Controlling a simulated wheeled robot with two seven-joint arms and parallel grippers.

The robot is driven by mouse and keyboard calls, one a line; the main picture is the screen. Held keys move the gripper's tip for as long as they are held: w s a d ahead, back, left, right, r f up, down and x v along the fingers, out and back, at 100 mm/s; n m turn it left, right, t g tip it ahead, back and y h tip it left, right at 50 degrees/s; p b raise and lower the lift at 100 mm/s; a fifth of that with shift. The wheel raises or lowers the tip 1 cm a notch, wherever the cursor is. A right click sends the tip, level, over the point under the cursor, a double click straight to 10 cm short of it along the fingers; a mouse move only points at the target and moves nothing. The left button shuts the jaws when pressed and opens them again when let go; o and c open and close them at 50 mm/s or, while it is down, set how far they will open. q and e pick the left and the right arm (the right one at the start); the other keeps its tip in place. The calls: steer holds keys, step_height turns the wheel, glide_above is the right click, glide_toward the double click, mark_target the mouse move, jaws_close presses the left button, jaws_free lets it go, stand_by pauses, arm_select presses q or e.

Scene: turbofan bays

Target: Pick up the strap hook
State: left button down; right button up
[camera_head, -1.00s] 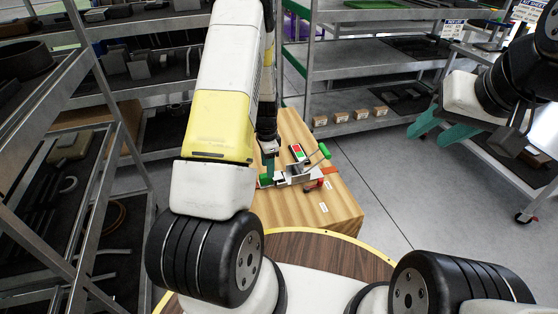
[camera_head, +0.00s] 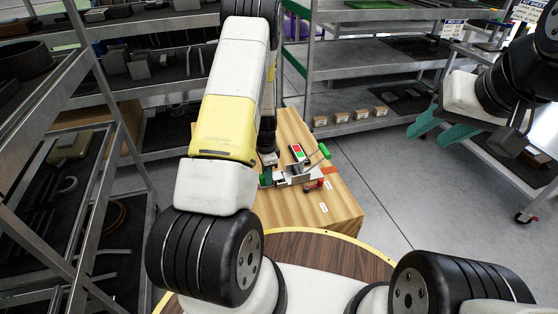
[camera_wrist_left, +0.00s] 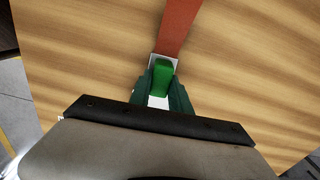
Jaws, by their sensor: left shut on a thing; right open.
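The strap hook (camera_wrist_left: 162,77) is a small bright green piece on a white plate at the end of a red strap (camera_wrist_left: 178,28). It lies over the wooden top in the left wrist view. My left gripper (camera_wrist_left: 163,92) is shut on it, with one dark green finger on each side. In the head view, my left gripper (camera_head: 267,176) is low at the left end of the metal ratchet piece (camera_head: 298,174), and the hook is mostly hidden there. My right gripper (camera_head: 430,130) is open and empty in the air at the right.
The wooden box (camera_head: 325,207) carries the ratchet piece, a green-tipped lever (camera_head: 324,151) and a red-and-green block (camera_head: 297,152). Metal shelves (camera_head: 365,65) stand behind and at the left. A round dark wood table (camera_head: 320,248) is in front. Floor is clear right of the box.

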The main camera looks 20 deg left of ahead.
arm_select(q)
steer(key=shift+r, duration=0.15)
step_height(320, 180, up, 4)
steer(key=shift+w+f, duration=0.1)
steer(key=shift+f, duration=0.05)
steer(key=s+d, duration=0.2)
steer(key=s, duration=0.2)
steer(key=s+d, duration=0.2)
steer(key=s, duration=0.3)
steer(key=s+d+r, duration=0.1)
steer(key=s, duration=0.4)
steer(key=shift+d, duration=0.4)
steer(key=w+a+r, duration=0.1)
steer(key=w+a, duration=0.1)
steer(key=w, duration=0.2)
steer(key=w+a+r, duration=0.1)
steer(key=w+a, duration=0.1)
steer(key=w, duration=0.2)
steer(key=w+a+r, duration=0.1)
steer(key=w+a, duration=0.1)
steer(key=w, duration=0.3)
steer(key=shift+a, duration=0.15)
steer(key=shift+w+f, duration=0.1)
steer(key=shift+f, duration=2.8)
steer(key=shift+f, duration=0.95)
